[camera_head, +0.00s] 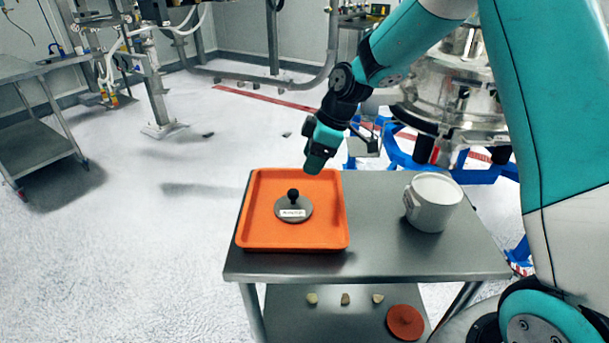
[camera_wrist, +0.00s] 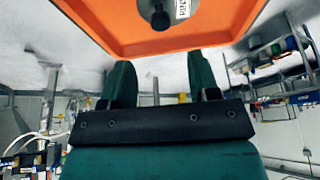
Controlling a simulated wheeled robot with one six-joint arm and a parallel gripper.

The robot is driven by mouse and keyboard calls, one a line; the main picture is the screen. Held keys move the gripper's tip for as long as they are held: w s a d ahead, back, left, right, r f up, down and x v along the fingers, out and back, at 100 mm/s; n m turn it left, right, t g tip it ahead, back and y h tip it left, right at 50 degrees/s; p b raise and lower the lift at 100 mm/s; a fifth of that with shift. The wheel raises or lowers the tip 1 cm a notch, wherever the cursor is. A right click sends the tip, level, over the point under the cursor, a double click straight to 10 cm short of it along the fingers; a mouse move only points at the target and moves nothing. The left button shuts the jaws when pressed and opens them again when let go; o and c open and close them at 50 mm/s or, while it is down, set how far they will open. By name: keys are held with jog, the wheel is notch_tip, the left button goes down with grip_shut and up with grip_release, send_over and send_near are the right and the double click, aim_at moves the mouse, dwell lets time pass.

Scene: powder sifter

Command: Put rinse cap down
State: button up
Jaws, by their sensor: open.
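The rinse cap (camera_head: 293,209) is a grey disc with a black knob and a white label. It lies flat, knob up, in the middle of the orange tray (camera_head: 245,228) on the steel table. In the wrist view the cap (camera_wrist: 162,12) shows only partly at the top edge, inside the tray (camera_wrist: 110,40). My gripper (camera_head: 318,160) is above and behind the tray's far right corner, apart from the cap. In the wrist view its two green fingers (camera_wrist: 162,84) stand apart with nothing between them.
A white bucket (camera_head: 433,203) stands on the table (camera_head: 375,250) right of the tray. A red-brown disc (camera_head: 405,322) and several small pale pieces lie on the lower shelf. A steel machine on a blue frame stands behind at the right. Floor at the left is open.

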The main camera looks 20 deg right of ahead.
jog(key=s+a+r+m, duration=0.1)
jog(key=s+a+r, duration=0.2)
jog(key=s+r, duration=0.3)
jog(key=s+a+r+m, duration=0.2)
jog(key=s+a+r, duration=0.15)
jog(key=s, duration=0.45)
jog(key=s+a+r+m+g, duration=0.1)
jog(key=s+a+m, duration=0.1)
jog(key=s, duration=1.4)
jog(key=shift+r+m+g, duration=0.3)
jog(key=shift+m, duration=0.5)
